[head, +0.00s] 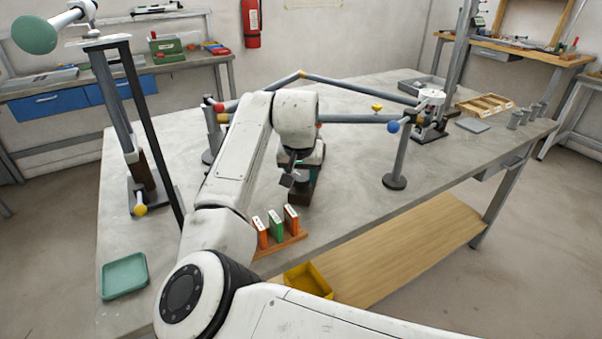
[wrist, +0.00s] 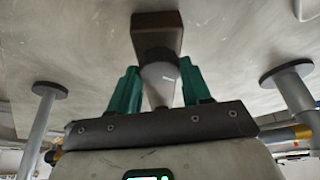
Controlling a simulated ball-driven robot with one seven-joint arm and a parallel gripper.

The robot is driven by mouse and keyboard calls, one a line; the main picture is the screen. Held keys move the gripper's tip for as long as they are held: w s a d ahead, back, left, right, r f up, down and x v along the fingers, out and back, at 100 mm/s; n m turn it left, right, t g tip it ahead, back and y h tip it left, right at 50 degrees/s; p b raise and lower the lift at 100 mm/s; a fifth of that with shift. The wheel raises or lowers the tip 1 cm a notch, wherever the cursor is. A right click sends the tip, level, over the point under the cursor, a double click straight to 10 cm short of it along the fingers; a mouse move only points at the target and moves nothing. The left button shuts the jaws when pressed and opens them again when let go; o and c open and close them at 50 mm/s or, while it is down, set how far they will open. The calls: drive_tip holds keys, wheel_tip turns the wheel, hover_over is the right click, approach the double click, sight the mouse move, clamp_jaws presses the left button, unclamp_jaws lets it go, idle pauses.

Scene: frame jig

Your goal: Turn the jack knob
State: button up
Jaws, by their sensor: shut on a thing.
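The jack (wrist: 157,33) shows in the wrist view as a dark brown block on the grey table, with a round grey knob (wrist: 160,72) bearing a small white mark. My gripper (wrist: 159,80) has its two green fingers on either side of the knob and is shut on it. In the head view, the dark body of the jack (head: 301,194) stands on the table below the end of my arm. My arm hides much of the jack there, and the knob cannot be made out.
A bar frame (head: 350,118) rests on posts around my arm; one post with a blue ball (head: 395,165) stands to the right. A rack of orange and green blocks (head: 277,228) is close in front. A green tray (head: 124,277) lies at the left front corner.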

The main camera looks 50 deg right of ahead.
drive_tip(key=shift+c, duration=1)
drive_tip(key=shift+r+m+p, duration=0.15)
drive_tip(key=shift+m+p, duration=0.35)
drive_tip(key=shift+p, duration=0.35)
drive_tip(key=shift+m+g+p, duration=0.4)
drive_tip(key=shift+m, duration=0.2)
drive_tip(key=o, duration=1)
drive_tip(key=shift+o, duration=0.2)
drive_tip(key=v, duration=1)
drive_tip(key=shift+a, duration=0.45)
drive_tip(key=shift+h, duration=0.3)
